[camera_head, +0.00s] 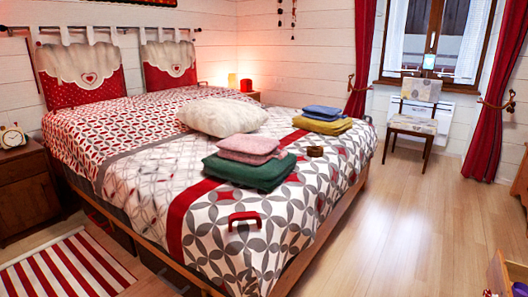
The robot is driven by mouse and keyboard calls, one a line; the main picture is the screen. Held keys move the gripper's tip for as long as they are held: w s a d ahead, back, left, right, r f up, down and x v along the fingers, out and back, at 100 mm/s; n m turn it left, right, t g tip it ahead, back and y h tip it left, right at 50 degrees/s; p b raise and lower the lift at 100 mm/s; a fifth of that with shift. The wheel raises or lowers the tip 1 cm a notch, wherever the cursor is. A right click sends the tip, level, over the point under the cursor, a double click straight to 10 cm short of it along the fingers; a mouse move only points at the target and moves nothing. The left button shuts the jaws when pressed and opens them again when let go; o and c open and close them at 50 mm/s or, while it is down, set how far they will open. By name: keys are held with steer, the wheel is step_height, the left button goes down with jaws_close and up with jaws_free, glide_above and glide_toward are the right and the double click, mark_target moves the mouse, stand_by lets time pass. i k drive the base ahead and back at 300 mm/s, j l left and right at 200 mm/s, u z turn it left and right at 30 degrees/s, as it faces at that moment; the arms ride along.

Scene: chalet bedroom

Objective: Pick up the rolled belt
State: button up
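A small brown coiled thing, which looks like the rolled belt (315,151), lies on the patterned cover of the bed (215,240). It is right of the pink and green folded cloths and in front of the blue and yellow ones. It is small in the picture, so its coils are not clear. Nothing covers it. My gripper is not in view.
Near the belt lie pink folded cloth (248,145), green cloth (250,171), blue cloth (321,111), yellow cloth (322,126) and a white pillow (222,116). A red handle-shaped thing (244,217) lies nearer. Wooden floor (400,230) right of the bed is clear.

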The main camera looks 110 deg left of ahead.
mark_target(312, 151)
steer(key=u, duration=3.25)
steer(key=i+l+u, duration=0.3)
steer(key=i+l, duration=0.35)
steer(key=i, duration=0.45)
steer(key=i+l+u, duration=0.35)
steer(key=i+l, duration=0.55)
steer(key=i, duration=0.15)
steer(key=i+l+u, duration=0.3)
steer(key=i+l, duration=0.6)
steer(key=l, duration=0.25)
